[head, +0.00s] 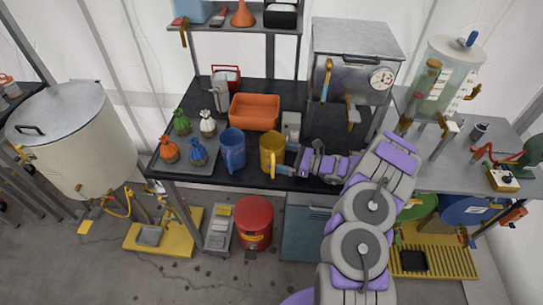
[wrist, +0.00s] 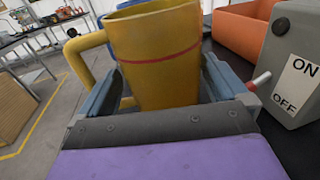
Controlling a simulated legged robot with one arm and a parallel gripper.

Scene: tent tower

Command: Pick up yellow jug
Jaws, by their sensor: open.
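The yellow jug (head: 270,152) stands upright on the black worktop near its front edge, to the right of a blue jug (head: 232,149). In the wrist view the yellow jug (wrist: 158,60) has a red line around it and its handle points left. My gripper (head: 285,160) reaches in from the right at jug height. In the wrist view my gripper (wrist: 160,90) is open, with one finger on each side of the jug body. I cannot tell whether either finger touches it. The jug's lower part is hidden by the gripper.
An orange bin (head: 254,112) stands behind the jugs. A grey ON/OFF switch box (wrist: 293,65) is close to the right finger. Colored sacks sit on a tray (head: 180,166) at left. A metal oven (head: 352,62) stands at the back right.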

